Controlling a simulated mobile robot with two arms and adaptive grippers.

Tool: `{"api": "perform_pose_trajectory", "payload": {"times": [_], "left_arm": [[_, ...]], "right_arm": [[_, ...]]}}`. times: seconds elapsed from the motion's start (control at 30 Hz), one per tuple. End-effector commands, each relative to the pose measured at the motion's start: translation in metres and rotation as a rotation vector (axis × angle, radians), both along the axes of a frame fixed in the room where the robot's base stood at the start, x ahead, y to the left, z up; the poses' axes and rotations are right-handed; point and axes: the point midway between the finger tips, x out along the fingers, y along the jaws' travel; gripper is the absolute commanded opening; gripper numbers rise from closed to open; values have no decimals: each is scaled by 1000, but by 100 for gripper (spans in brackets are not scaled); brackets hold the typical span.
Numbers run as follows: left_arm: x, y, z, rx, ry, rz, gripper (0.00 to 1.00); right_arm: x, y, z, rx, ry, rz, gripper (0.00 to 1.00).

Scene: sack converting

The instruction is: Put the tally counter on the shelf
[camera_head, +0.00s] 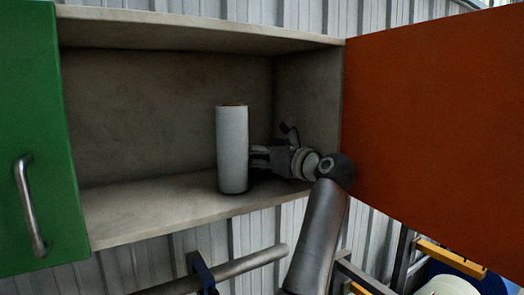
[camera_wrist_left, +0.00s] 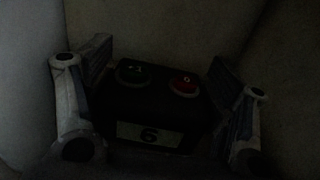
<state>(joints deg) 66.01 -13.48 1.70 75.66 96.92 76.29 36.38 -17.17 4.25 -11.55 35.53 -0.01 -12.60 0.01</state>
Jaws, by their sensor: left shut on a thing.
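The tally counter (camera_wrist_left: 152,108) is a dark box with a green button, a red button and a white panel reading 6. It sits between the two fingers of my left gripper (camera_wrist_left: 160,95), which is shut on it. In the head view my left gripper (camera_head: 257,157) reaches inside the open cabinet, just above the shelf (camera_head: 150,208), at its right part. There the counter is hidden or too dark to make out, and I cannot tell whether it touches the shelf. My right gripper is not in view.
A tall white cylinder (camera_head: 232,150) stands on the shelf just left of my gripper. A green door (camera_head: 40,110) is at the left and an orange-red door (camera_head: 440,120) at the right. The shelf's left part is clear. A grey bar (camera_head: 235,267) runs below.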

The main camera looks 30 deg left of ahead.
Motion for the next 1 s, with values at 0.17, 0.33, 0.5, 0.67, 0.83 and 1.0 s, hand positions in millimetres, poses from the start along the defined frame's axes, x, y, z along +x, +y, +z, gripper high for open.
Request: {"api": "perform_pose_trajectory", "payload": {"times": [0.17,0.33,0.5,0.67,0.83,1.0], "left_arm": [[0,0,-6,1,-2,-1,46],[0,0,-9,3,-1,0,46],[0,0,-9,0,1,0,87],[0,0,-10,0,0,0,87],[0,0,-8,0,0,1,87],[0,0,2,0,0,1,87]], "right_arm": [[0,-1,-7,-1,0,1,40],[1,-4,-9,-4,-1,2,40],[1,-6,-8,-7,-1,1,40],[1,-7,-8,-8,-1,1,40],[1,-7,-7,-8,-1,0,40],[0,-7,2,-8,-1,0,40]]}}
